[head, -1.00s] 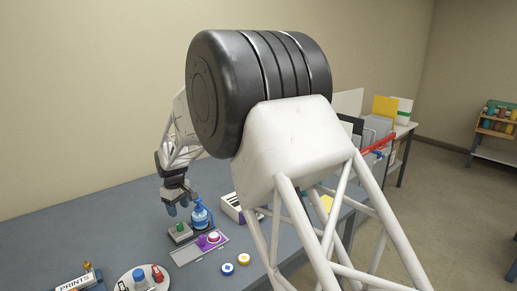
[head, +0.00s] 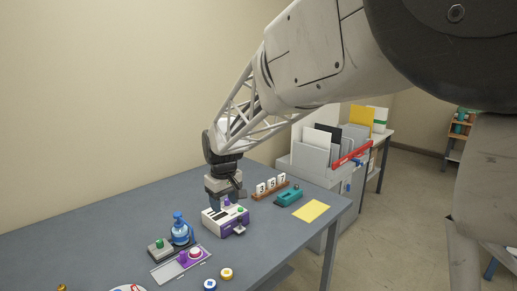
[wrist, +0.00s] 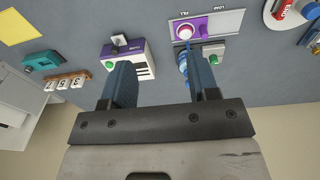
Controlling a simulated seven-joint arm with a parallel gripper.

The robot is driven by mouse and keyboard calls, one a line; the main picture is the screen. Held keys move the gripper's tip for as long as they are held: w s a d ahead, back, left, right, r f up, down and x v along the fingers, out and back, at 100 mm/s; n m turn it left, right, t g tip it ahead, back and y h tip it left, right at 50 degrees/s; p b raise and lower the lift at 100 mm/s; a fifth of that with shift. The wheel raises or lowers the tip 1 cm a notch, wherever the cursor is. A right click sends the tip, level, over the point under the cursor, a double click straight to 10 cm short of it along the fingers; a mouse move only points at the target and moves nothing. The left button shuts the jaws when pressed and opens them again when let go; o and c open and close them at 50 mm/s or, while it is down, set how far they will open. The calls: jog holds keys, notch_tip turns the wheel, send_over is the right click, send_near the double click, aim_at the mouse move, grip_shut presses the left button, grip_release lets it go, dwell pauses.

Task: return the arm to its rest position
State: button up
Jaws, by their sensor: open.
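My gripper (head: 228,203) hangs fingers-down over the grey worktable (head: 85,232) in the head view. In that view it overlaps the back of a white and purple box (head: 213,222) with a dark-striped top. In the wrist view my gripper (wrist: 163,78) shows two blue-grey fingers spread apart, with nothing between them but bare table. The white and purple box (wrist: 140,60) lies beyond the left finger, and a blue bottle-like item (wrist: 183,64) lies by the right finger. Contact with the box cannot be told.
The blue bottle-like item (head: 180,230), a purple-grey button panel (head: 165,272) and a grey green-button box (head: 159,250) stand left of the gripper. White number tiles (head: 271,186), a teal device (head: 289,197) and a yellow sheet (head: 311,211) lie right. The table's back left is clear.

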jog(key=s+d+r+m, duration=0.2)
jog(key=s+d+r, duration=0.2)
jog(key=s+d, duration=0.55)
jog(key=s+d+f+m, duration=0.1)
jog(key=s+d+m, duration=0.2)
jog(key=s+d, duration=0.6)
jog(key=s+d+f+m+t, duration=0.1)
jog(key=s+d+m, duration=0.3)
jog(key=s+d, duration=0.6)
jog(key=s, duration=0.7)
jog(key=shift+f+t+h, duration=0.3)
jog(key=shift+f, duration=0.05)
